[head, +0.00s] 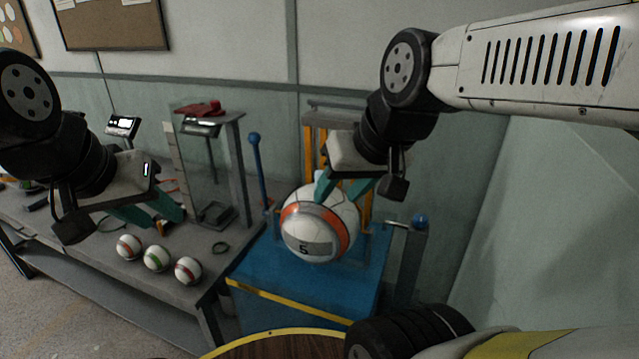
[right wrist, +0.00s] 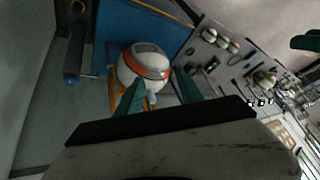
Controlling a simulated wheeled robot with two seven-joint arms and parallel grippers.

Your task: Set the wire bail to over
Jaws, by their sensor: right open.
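The white ball (head: 322,228) with an orange band and a grey patch marked 5 sits in the blue press (head: 300,275). In the right wrist view, the ball (right wrist: 139,70) shows beyond my fingertips, with a small pale piece (right wrist: 152,97) at its edge. I cannot clearly make out the wire bail or its position. My right gripper (head: 344,190) is open, at the top of the ball; its teal fingers (right wrist: 160,92) are apart with nothing held. I cannot tell whether they touch the ball. My left gripper (head: 152,212) hangs over the grey table, its teal fingers apart and empty.
Several small striped balls, one of them green (head: 156,258), lie on the grey table (head: 215,262). A blue-knobbed lever (head: 254,150) stands left of the press. A blue knob (head: 420,220) is at its right. Orange posts (head: 322,150) rise behind the ball.

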